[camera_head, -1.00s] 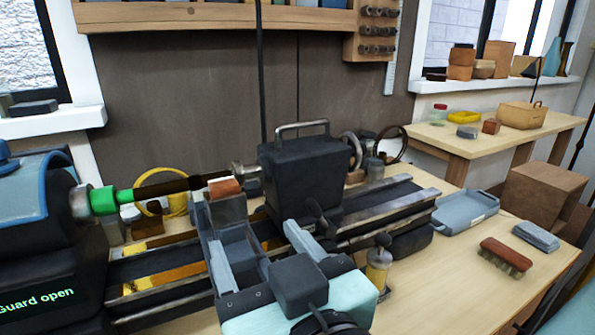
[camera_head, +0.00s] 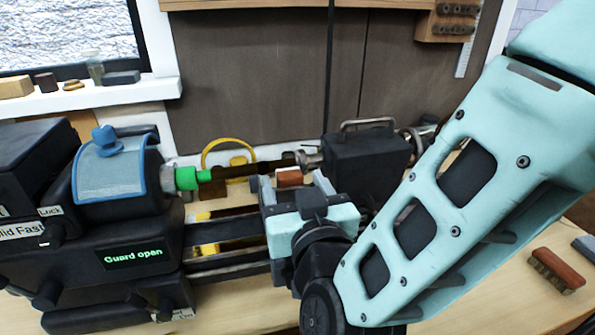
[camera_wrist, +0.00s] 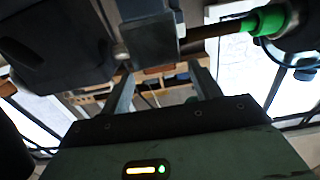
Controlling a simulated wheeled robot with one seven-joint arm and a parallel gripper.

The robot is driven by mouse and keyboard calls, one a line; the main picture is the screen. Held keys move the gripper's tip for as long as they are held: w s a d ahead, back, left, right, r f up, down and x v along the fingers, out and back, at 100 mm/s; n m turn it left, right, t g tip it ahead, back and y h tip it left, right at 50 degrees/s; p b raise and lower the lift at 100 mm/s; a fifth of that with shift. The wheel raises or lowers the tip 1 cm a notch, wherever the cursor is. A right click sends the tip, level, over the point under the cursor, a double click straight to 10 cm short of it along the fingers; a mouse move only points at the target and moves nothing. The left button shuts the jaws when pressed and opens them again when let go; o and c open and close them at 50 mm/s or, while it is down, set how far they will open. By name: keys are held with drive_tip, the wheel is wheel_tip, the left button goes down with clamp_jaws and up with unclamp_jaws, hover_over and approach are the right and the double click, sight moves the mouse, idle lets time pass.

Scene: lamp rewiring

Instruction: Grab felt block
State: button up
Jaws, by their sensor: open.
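A small reddish-brown block (camera_head: 289,178), which I take to be the felt block, sits beside the dark rod (camera_head: 240,171) on the lathe. My gripper (camera_head: 295,187) is open, its two grey fingers pointing at the block from the near side. In the head view the block appears between the fingertips, with its lower part hidden. In the wrist view a brownish block edge (camera_wrist: 157,70) shows between the finger ends (camera_wrist: 162,82), under a grey metal part (camera_wrist: 150,38). I cannot tell whether the fingers touch it.
The green chuck end (camera_head: 187,178) holds the rod at left, by the raised blue guard (camera_head: 113,172). The black tailstock housing (camera_head: 366,160) with a handle stands close right of the gripper. A yellow ring (camera_head: 228,150) is behind. A brush (camera_head: 558,270) lies on the bench at right.

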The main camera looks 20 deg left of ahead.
drive_tip(key=shift+x, duration=0.85)
drive_tip(key=shift+s, duration=0.1)
drive_tip(key=c, duration=1.1)
drive_tip(key=shift+r, duration=0.1)
